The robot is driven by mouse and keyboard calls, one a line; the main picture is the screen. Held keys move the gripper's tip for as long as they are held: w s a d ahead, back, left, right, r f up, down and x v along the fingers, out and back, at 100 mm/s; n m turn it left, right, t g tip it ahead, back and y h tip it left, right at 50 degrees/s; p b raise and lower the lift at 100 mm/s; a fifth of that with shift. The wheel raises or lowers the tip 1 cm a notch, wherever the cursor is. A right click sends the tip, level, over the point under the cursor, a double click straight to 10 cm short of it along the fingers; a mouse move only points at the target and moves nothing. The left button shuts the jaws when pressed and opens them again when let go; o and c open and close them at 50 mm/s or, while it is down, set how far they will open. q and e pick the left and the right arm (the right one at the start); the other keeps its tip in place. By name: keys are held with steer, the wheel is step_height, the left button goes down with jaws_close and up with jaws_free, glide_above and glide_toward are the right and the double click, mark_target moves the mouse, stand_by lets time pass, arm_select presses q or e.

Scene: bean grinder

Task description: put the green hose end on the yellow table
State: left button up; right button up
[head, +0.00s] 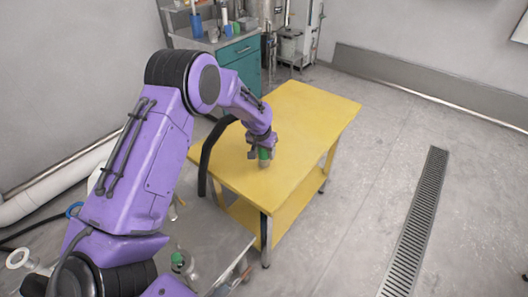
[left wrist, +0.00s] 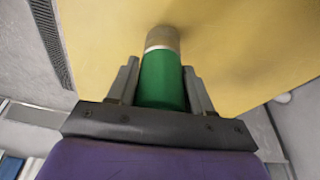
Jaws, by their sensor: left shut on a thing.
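The green hose end (head: 264,154) is at the tip of my left arm, over the yellow table (head: 300,115). My left gripper (head: 262,150) is shut on it. In the left wrist view the green hose end (left wrist: 162,80) sits between the two fingers of the left gripper (left wrist: 162,88), with its metal tip (left wrist: 162,38) pointing at the yellow tabletop (left wrist: 230,40). The tip is at or very near the tabletop; I cannot tell if it touches. A black hose (head: 208,155) arches at the table's left edge. My right gripper is not in view.
A grey metal table (head: 215,235) with a green-topped item (head: 180,260) is at the front left. A teal cabinet (head: 245,62) with containers on top stands behind. Most of the yellow tabletop is clear. A floor drain (head: 415,225) lies to the right.

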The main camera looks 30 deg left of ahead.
arm_select(q)
steer(key=shift+a+f, duration=0.1)
steer(key=shift+f, duration=0.55)
steer(key=shift+f, duration=0.1)
steer(key=o, duration=1.4)
steer(key=v, duration=1.2)
steer(key=shift+b, duration=0.45)
steer(key=shift+s, duration=0.1)
